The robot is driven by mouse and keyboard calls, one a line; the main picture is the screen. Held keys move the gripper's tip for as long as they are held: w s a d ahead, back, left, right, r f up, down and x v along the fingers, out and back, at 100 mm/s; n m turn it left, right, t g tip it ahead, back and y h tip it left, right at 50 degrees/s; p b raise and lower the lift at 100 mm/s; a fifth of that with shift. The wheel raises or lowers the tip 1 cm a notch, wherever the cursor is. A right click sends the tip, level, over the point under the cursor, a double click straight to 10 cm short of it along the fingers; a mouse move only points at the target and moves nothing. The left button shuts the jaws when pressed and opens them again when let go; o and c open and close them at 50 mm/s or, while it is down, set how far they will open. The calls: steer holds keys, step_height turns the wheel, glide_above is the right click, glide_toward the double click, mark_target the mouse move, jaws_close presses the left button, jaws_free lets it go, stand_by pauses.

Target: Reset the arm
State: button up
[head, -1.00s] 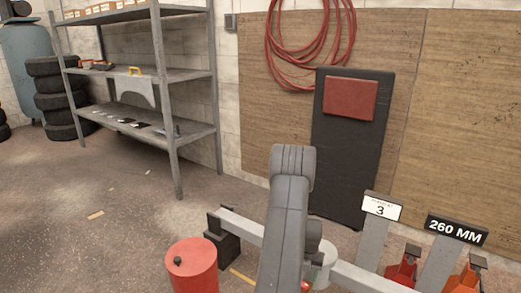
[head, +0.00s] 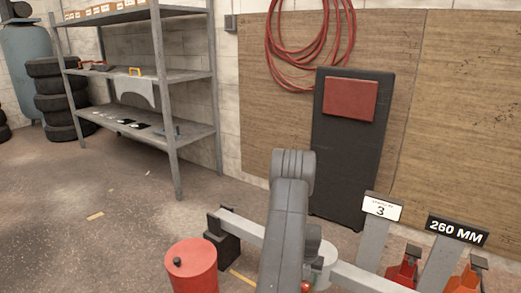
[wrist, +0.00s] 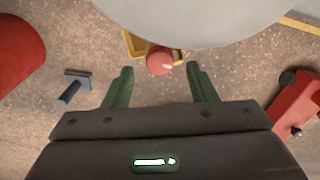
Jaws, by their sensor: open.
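My arm (head: 285,230) rises in the front middle of the head view, its grey links bent at a rounded joint. My gripper (wrist: 160,82) is hidden in the head view. In the wrist view its two green fingers are apart, with nothing between them. A round red knob (wrist: 159,60) shows just beyond the fingertips, beside a yellow piece (wrist: 134,43). I cannot tell how far below the fingers they are.
A large pale round surface (wrist: 190,18) fills the wrist view's top. A red drum (head: 192,270) stands left of my arm. A pale rail (head: 240,228) crosses behind it, with signs (head: 381,208) and red stands (head: 402,272) at right. Shelving (head: 168,110) stands back left; floor before it is mostly clear.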

step_height(320, 180, down, 3)
steer(key=shift+f+b, duration=0.15)
steer(key=shift+b, duration=0.2)
steer(key=shift+r+m, duration=0.2)
steer(key=shift+m, duration=0.7)
steer(key=m, duration=0.7)
steer(key=shift+m, duration=0.4)
step_height(320, 180, up, 13)
steer(key=p, duration=0.4)
steer(key=shift+p, duration=0.4)
